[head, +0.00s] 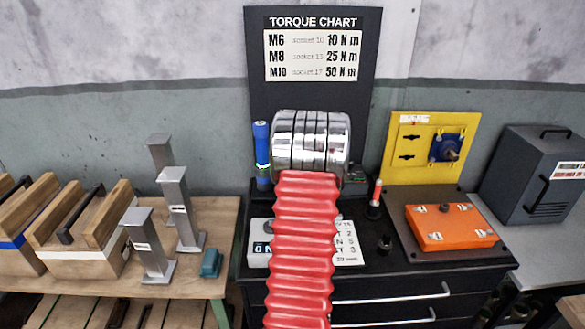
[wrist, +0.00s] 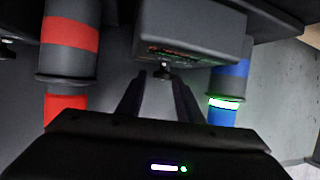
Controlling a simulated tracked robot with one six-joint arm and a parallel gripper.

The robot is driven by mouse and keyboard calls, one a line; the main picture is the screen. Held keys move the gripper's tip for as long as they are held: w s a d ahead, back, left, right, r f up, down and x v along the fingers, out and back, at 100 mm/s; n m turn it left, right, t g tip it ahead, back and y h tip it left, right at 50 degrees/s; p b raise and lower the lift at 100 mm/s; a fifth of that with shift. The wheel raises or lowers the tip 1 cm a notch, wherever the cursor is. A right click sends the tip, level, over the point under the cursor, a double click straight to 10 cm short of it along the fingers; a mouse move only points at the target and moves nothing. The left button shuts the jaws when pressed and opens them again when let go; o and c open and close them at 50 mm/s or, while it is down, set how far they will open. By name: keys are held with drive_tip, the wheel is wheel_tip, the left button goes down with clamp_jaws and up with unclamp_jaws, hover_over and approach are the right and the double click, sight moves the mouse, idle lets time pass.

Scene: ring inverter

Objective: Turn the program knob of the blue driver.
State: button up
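The blue driver (head: 262,155) stands upright on the black cabinet, left of my arm in the head view. The wrist view shows its blue body (wrist: 228,90) with a lit green-white ring, to the right of my gripper. A dark grey box (wrist: 195,28) lies beyond the fingers there, with a small dark knob (wrist: 163,70) on its near edge. My gripper (wrist: 159,78) is open, its two dark fingers apart, with the knob showing near the gap between their tips. I cannot tell whether they touch it. In the head view my arm hides the gripper and the knob.
A dark cylinder with red bands (wrist: 70,60) stands left of the fingers in the wrist view. The torque chart (head: 313,50) is behind my arm. An orange box (head: 448,227) and a yellow panel (head: 430,145) are right. Grey metal stands (head: 178,205) are left.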

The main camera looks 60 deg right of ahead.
drive_tip(key=shift+f, duration=0.1)
drive_tip(key=shift+a, duration=0.1)
drive_tip(key=shift+a, duration=0.15)
drive_tip(key=v, duration=1.3)
drive_tip(key=shift+s, duration=0.25)
idle(0.5)
